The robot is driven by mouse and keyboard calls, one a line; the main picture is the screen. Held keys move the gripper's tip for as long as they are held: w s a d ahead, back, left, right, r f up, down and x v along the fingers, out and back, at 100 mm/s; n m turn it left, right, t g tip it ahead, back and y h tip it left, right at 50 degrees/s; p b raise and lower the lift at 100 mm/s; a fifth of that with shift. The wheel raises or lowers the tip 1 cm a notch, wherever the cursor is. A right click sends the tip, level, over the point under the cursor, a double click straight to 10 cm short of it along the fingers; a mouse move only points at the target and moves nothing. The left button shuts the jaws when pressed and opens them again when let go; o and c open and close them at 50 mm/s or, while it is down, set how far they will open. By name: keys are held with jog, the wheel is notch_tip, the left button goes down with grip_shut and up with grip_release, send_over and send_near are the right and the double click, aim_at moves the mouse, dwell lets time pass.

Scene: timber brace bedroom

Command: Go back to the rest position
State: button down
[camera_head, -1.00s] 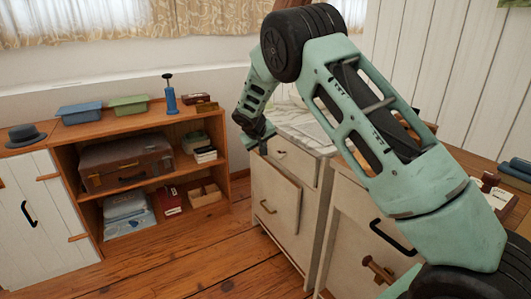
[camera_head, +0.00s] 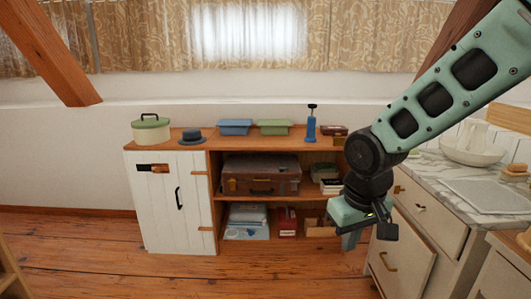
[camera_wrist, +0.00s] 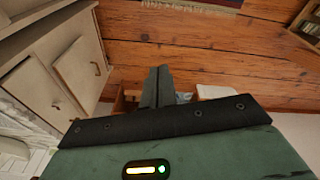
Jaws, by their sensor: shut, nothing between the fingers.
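My gripper (camera_head: 350,240) hangs at the end of my green arm, on the right side of the head view, in front of the right part of the low shelf unit. It points down and its fingers look closed together with nothing between them. In the wrist view the fingers (camera_wrist: 156,88) also show as one closed pair, above the wooden floor (camera_wrist: 190,50). No object is held.
A wooden shelf unit (camera_head: 262,146) with a white door (camera_head: 165,215) stands against the back wall. It bears a hat (camera_head: 192,136), bins and a blue pump-like item (camera_head: 311,126). A white cabinet (camera_head: 440,230) stands at right.

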jog(key=s+a+n+g, duration=0.1)
jog(key=s+n, duration=0.1)
jog(key=s, duration=0.9)
jog(key=s+a+n+g, duration=0.1)
jog(key=s+a+n, duration=0.1)
jog(key=s, duration=0.8)
notch_tip(320, 180, up, 16)
jog(key=s+p, duration=0.1)
jog(key=p, duration=1.4)
jog(key=shift+d+y+p, duration=0.15)
jog(key=shift+y+p, duration=0.15)
jog(key=shift+p, duration=0.05)
